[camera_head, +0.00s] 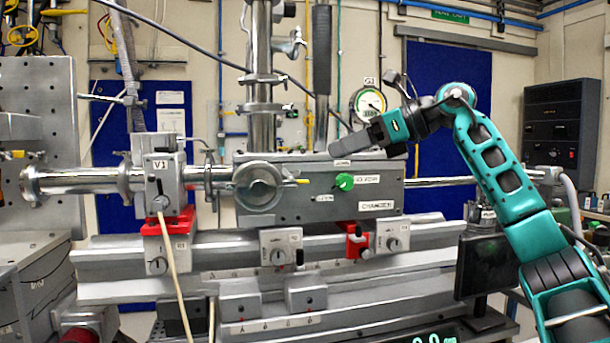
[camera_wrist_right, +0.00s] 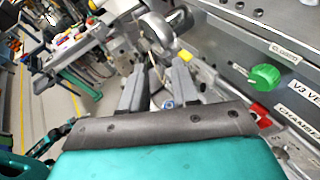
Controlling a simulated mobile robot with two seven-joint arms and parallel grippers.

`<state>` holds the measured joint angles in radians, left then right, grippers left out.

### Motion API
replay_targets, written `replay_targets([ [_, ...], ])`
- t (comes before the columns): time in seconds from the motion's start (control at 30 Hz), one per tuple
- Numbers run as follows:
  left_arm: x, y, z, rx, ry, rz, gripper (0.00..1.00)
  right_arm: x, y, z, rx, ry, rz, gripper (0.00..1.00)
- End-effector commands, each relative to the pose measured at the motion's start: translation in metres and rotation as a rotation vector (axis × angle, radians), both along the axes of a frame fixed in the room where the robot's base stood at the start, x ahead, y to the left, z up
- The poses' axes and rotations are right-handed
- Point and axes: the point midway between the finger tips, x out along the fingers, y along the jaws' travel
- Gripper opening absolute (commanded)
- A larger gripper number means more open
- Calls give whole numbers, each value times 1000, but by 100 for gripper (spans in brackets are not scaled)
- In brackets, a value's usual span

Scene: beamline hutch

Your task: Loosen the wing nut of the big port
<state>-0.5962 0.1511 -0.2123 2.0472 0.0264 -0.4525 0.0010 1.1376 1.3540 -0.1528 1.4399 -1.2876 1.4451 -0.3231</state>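The chamber (camera_head: 320,208) is a grey metal box in the middle of the head view. The big port (camera_head: 260,186), a round metal flange, is on its left front. A small yellow-tipped part (camera_head: 301,181) sticks out at the port's right side; I cannot tell whether it is the wing nut. My right gripper (camera_head: 345,147) is in front of the chamber's upper edge, up and right of the port, pointing left. In the right wrist view its two grey fingers (camera_wrist_right: 157,68) are apart with nothing between them. The rounded metal port (camera_wrist_right: 158,32) shows beyond the fingertips.
A green knob (camera_head: 344,182), labelled as a vent, is on the chamber front below my right gripper. A valve box (camera_head: 160,184) with a hanging cable stands left of the port. A dial gauge (camera_head: 369,102) is behind the gripper. Rails with red-and-grey mounts (camera_head: 358,240) run below.

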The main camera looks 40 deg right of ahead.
Motion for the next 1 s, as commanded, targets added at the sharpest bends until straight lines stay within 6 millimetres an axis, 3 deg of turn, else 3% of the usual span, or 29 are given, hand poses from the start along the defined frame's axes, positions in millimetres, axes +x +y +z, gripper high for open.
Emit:
replay_targets([
  [0.1, 3, 0, -1, 0, -7, -1, 43, -18, -19, 8, -46, -2, -48, 30],
  [0.27, 4, 0, -1, 0, -8, 0, 43, -14, -19, 6, -57, 0, -60, 30],
  [0.7, -1, 1, -6, 0, 7, 2, 43, 59, 16, -26, -53, 0, -55, 30],
  [1.0, -2, 1, -5, -1, 8, 3, 43, 84, 28, -38, -54, -1, -57, 30],
])
